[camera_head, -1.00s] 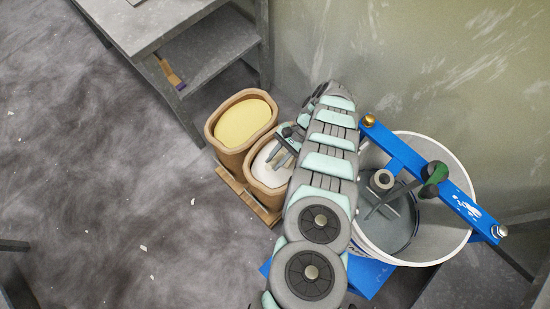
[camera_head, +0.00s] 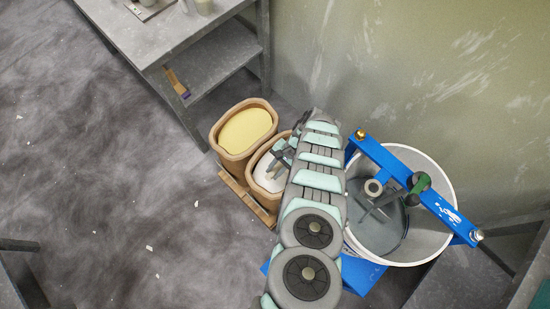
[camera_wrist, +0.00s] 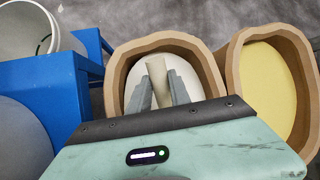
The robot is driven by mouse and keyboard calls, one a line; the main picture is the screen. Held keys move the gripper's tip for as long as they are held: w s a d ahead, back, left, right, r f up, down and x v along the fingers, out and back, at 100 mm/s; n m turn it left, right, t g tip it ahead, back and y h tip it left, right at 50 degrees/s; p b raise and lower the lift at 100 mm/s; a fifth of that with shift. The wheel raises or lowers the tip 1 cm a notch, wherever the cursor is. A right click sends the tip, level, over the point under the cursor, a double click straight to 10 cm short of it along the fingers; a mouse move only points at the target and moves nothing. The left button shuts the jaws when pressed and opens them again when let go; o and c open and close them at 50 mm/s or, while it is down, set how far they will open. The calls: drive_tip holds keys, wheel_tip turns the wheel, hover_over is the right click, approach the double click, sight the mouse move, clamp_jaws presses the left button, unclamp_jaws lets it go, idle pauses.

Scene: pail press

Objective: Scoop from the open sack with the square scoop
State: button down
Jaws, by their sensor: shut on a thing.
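Two open tan sacks stand side by side. One sack (camera_head: 230,165) is filled with a yellow material (camera_head: 245,131); the other sack (camera_head: 263,199) holds a white material (camera_head: 265,172). My gripper (camera_head: 277,163) is over the white-filled sack. In the wrist view my gripper (camera_wrist: 163,95) has its grey fingers shut on a pale beige upright piece, seemingly the scoop's handle (camera_wrist: 157,70). The scoop's lower part is hidden, so its shape and whether it touches the white material cannot be told. The yellow-filled sack (camera_wrist: 232,60) stands to the right in that view.
The sacks stand on a wooden pallet (camera_head: 236,191). A grey shelved table (camera_head: 150,42) is at upper left. The floor at left is mostly clear.

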sight(269, 176)
drive_tip(key=shift+s+a+f+t+h+p, duration=0.2)
drive_tip(key=shift+f+t+h+p, duration=0.2)
drive_tip(key=shift+p, duration=0.75)
drive_tip(key=shift+s+a+f+t+h+p, duration=0.1)
drive_tip(key=shift+s+f+t+h+p, duration=0.25)
drive_tip(key=shift+p, duration=0.8)
drive_tip(key=shift+w+f+p, duration=0.15)
drive_tip(key=shift+f+p, duration=0.05)
drive_tip(key=shift+p, duration=0.4)
drive_tip(key=shift+a+f+t+p, duration=0.1)
drive_tip(key=shift+t+p, duration=0.15)
drive_tip(key=shift+p, duration=0.35)
drive_tip(key=shift+s+a+f+t+h+p, duration=0.2)
drive_tip(key=shift+s+f+t+h+p, duration=0.25)
drive_tip(key=shift+p, duration=0.7)
drive_tip(key=shift+s+a+r+n+p, duration=0.15)
drive_tip(key=shift+n+p, duration=0.15)
drive_tip(key=shift+p, duration=0.3)
drive_tip(key=shift+t+h, duration=0.4)
drive_tip(key=shift+t, duration=0.05)
wheel_tip(269, 176, up, 4)
drive_tip(key=p, duration=0.5)
drive_tip(key=shift+r+p, duration=0.2)
drive_tip(key=shift+p, duration=0.2)
drive_tip(key=r+p, duration=0.8)
drive_tip(key=shift+s+a+p, duration=0.15)
drive_tip(key=shift+s+p, duration=0.05)
drive_tip(key=shift+p, duration=0.2)
drive_tip(key=shift+t, duration=0.3)
